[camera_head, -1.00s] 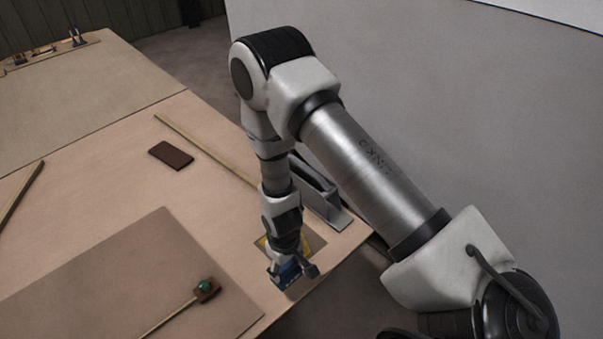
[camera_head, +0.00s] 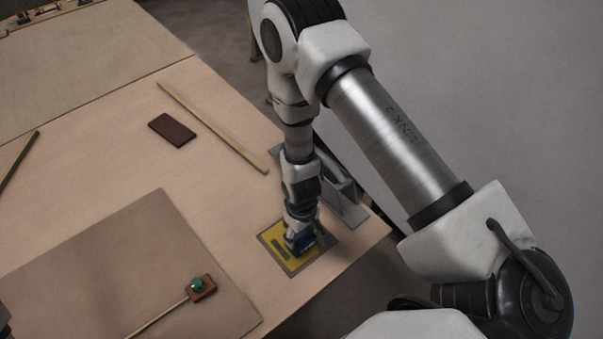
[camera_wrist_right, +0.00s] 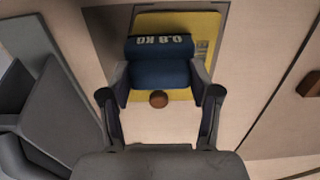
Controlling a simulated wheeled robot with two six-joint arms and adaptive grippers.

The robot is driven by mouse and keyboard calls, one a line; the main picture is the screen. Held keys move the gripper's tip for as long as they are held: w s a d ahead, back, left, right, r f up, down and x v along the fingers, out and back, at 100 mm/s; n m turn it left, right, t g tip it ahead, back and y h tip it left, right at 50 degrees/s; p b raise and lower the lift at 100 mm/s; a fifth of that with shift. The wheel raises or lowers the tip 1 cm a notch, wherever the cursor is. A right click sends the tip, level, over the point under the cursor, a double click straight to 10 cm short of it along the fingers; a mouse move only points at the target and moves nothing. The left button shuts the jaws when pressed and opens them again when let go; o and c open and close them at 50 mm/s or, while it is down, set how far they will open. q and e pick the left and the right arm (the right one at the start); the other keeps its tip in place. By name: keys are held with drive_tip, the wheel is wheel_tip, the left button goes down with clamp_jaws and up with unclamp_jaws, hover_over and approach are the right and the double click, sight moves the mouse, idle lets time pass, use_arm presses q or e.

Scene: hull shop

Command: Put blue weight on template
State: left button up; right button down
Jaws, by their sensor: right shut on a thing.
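The blue weight (camera_head: 299,243), marked 0.8 KG with a round brown knob, is between the fingers of my right gripper (camera_head: 301,224). The wrist view shows the weight (camera_wrist_right: 160,72) with one finger of my right gripper (camera_wrist_right: 159,88) on each side. It is over the yellow panel (camera_head: 275,249) with a grey border. I cannot tell whether it touches the panel. A large brown sheet (camera_head: 130,262), possibly the template, lies flat at the lower left. My left gripper is not identifiable in view.
A green-topped brown block (camera_head: 203,288) sits on the sheet at a thin strip's end. A dark red-brown block (camera_head: 172,130) and a long wooden strip (camera_head: 212,127) lie farther back. A grey metal stand (camera_head: 345,205) is close to my right gripper, near the table edge.

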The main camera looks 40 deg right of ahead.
sight(302, 234)
use_arm(q)
drive_tip(key=shift+s+f, duration=0.1)
drive_tip(key=shift+s, duration=0.05)
use_arm(e)
drive_tip(key=shift+s+f, duration=0.1)
drive_tip(key=shift+c, duration=1.2)
unclamp_jaws()
use_arm(q)
drive_tip(key=shift+r, duration=0.25)
use_arm(e)
drive_tip(key=shift+r, duration=0.4)
use_arm(q)
drive_tip(key=shift+r+p, duration=0.25)
drive_tip(key=shift+p, duration=0.1)
use_arm(e)
wheel_tip(302, 234, up, 4)
drive_tip(key=shift+f, duration=0.25)
wheel_tip(302, 234, up, 8)
drive_tip(key=p, duration=0.5)
use_arm(q)
wheel_tip(302, 234, up, 5)
drive_tip(key=shift+r, duration=0.2)
use_arm(e)
drive_tip(key=s+f, duration=0.4)
drive_tip(key=s, duration=0.3)
drive_tip(key=s+f+m, duration=0.1)
drive_tip(key=s+f, duration=0.3)
drive_tip(key=s, duration=0.4)
drive_tip(key=shift+s+a, duration=0.3)
drive_tip(key=shift+a, duration=0.05)
